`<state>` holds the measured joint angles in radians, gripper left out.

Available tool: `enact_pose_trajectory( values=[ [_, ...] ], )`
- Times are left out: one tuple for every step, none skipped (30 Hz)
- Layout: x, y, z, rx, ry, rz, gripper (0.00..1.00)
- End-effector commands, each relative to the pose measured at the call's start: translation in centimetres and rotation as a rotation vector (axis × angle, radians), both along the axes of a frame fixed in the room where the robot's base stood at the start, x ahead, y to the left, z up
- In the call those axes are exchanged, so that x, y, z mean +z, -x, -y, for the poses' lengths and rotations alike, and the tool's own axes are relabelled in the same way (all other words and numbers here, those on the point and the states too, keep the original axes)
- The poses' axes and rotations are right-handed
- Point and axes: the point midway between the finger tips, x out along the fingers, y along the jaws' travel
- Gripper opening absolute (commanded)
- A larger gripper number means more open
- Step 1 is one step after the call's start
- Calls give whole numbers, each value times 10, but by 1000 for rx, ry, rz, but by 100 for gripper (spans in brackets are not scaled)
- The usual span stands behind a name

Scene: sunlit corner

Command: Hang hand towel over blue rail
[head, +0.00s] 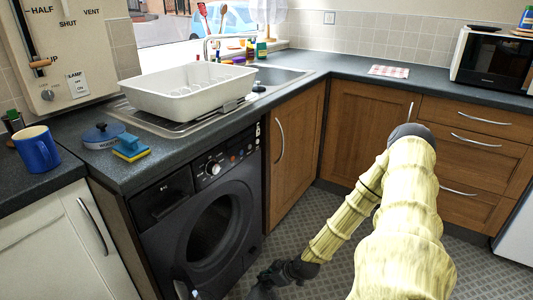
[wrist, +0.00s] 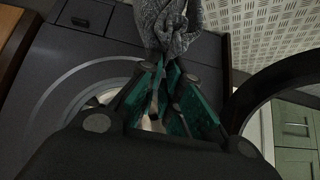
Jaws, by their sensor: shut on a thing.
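My gripper (wrist: 160,68) is shut on a bunched grey knitted-looking cloth (wrist: 172,22), taken as the hand towel. The cloth hangs beyond the fingertips at the top of the wrist view. In the head view my gripper (head: 266,283) is low at the bottom edge, in front of the washing machine, and the cloth is hard to make out there. No blue rail shows clearly. A small pale bluish piece (head: 182,290) shows at the bottom edge of the head view, left of my gripper; I cannot tell whether it is the rail.
The dark washing machine (head: 208,225) stands under the counter, with a wooden cabinet (head: 295,142) beside it. A white dish tub (head: 188,92), a blue mug (head: 37,150) and a sponge (head: 131,148) are on the counter. A red checked cloth (head: 389,71) lies further back. Patterned floor is open nearby.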

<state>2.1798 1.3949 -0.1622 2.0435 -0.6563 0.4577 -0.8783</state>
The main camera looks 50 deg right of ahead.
Motion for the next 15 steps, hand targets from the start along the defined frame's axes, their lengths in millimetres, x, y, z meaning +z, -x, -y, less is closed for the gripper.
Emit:
enact_pose_trajectory(
  values=[
    [12,0,0,1,1,-1,0],
    [15,0,0,0,0,-1,0],
    [20,0,0,0,0,-1,0],
    [23,0,0,0,0,-1,0],
    [27,0,0,0,0,-1,0],
    [31,0,0,0,0,-1,0],
    [35,0,0,0,0,-1,0],
    [38,0,0,-1,-1,-1,0],
    [43,0,0,-1,-1,-1,0],
    [46,0,0,-1,-1,-1,0],
    [49,0,0,0,0,-1,0],
    [54,0,0,0,0,-1,0],
    [57,0,0,1,1,-1,0],
    [61,0,0,1,1,-1,0],
    [65,0,0,1,1,-1,0]
  ],
)
